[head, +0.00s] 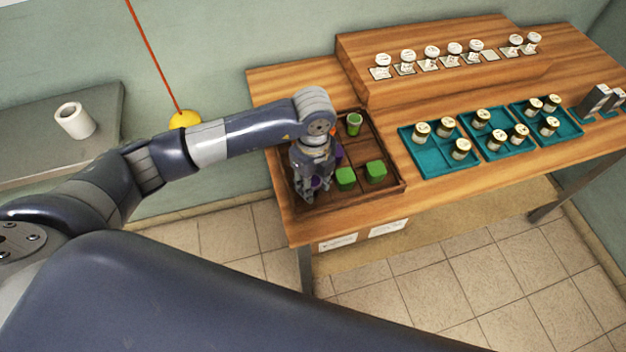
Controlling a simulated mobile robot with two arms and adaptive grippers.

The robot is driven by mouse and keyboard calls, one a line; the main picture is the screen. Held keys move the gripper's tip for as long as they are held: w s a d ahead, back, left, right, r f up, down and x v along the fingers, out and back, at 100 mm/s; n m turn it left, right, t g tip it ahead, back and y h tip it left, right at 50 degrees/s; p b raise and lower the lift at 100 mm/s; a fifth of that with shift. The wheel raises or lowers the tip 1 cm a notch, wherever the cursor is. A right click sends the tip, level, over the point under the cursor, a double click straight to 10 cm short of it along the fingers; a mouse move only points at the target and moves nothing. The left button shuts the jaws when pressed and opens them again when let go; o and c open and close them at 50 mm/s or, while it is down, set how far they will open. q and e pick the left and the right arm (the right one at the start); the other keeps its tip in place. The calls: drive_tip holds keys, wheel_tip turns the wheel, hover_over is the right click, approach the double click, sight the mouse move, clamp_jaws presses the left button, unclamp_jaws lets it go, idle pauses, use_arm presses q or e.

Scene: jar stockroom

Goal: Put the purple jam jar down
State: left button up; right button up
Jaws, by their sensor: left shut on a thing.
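My left gripper (313,184) comes in from the left, points down and is shut on the purple jam jar (316,183). Only a small purple patch of the jar shows between the fingers. The gripper is over the front left part of a dark brown wooden tray (390,190) with dividers. I cannot tell whether the jar touches the tray floor. Another purple thing (338,152) shows partly behind the gripper. Green-topped jars stand in the tray: one at the back (354,124), two at the front (345,178) (376,170). My right gripper is not in view.
Teal trays (432,171) with several gold-lidded jars stand to the right of the brown tray. A raised wooden shelf (440,82) at the back holds several white-lidded jars and cards. A grey side counter (35,150) with a white roll (74,120) is at left.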

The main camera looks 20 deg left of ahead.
sight(313, 181)
use_arm(q)
drive_tip(key=shift+f, duration=0.1)
drive_tip(key=o, duration=1.1)
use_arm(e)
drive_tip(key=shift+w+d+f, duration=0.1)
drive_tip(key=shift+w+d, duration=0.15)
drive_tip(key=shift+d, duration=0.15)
use_arm(q)
drive_tip(key=shift+r, duration=0.25)
wheel_tip(313, 181, up, 10)
drive_tip(key=b, duration=0.3)
drive_tip(key=shift+r, duration=0.9)
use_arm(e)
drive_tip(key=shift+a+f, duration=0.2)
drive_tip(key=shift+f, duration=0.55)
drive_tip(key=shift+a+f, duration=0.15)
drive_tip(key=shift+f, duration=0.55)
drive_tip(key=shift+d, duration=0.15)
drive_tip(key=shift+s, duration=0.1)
